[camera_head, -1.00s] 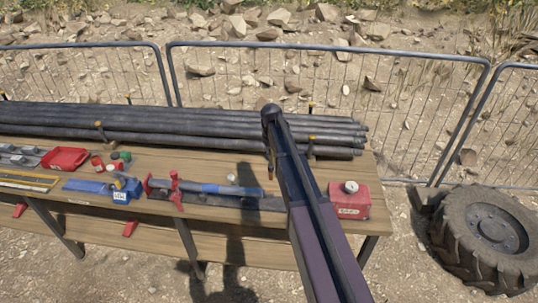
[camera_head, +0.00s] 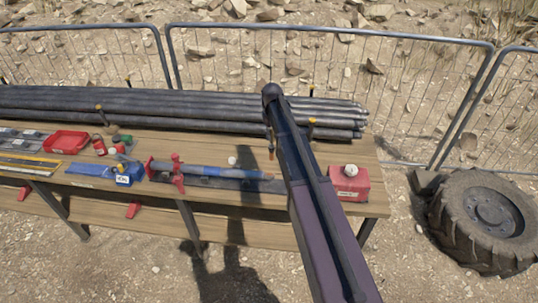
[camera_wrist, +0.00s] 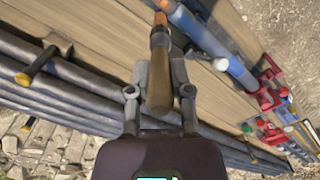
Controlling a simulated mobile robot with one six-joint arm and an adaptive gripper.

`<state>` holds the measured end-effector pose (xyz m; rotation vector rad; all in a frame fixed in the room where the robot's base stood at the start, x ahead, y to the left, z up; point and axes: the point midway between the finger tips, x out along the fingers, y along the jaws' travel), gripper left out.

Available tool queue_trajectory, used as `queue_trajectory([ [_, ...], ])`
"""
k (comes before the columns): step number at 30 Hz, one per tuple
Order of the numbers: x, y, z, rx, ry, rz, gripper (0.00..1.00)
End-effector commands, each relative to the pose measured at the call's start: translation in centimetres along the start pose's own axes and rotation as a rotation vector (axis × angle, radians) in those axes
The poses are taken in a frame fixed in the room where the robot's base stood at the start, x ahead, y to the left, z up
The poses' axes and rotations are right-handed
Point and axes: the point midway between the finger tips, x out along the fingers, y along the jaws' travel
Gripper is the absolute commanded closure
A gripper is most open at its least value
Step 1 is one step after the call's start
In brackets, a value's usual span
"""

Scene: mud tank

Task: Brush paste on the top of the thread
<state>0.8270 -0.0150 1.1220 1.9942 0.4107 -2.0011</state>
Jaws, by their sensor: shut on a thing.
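My gripper (camera_wrist: 158,85) is shut on a brush (camera_wrist: 160,62) with a wooden handle. Its tip with orange-brown bristles (camera_wrist: 161,20) points away from the wrist, toward the pipe. In the head view the brush (camera_head: 271,150) hangs over the bench, and my arm hides part of that area. A blue-grey pipe (camera_head: 220,172) lies along the bench in a red clamp (camera_head: 178,172). The pipe also shows in the wrist view (camera_wrist: 195,30). Its right end, by the brush, is too small to make out a thread. I cannot tell whether the bristles touch it.
A bundle of long dark pipes (camera_head: 180,112) lies along the bench's back. A red box (camera_head: 348,185) stands right of my arm. A red tray (camera_head: 68,142), small cans (camera_head: 100,146) and a blue box (camera_head: 128,175) are at left. A fence (camera_head: 330,65) runs behind.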

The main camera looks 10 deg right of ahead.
Motion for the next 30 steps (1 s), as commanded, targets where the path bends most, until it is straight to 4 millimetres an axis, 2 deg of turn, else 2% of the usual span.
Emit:
queue_trajectory([
  [11, 0.9, -0.1, 0.0, 0.000, 0.002, 0.000, 1.00],
  [30, 5.8, -0.5, -0.3, 0.000, 0.012, 0.000, 1.00],
])
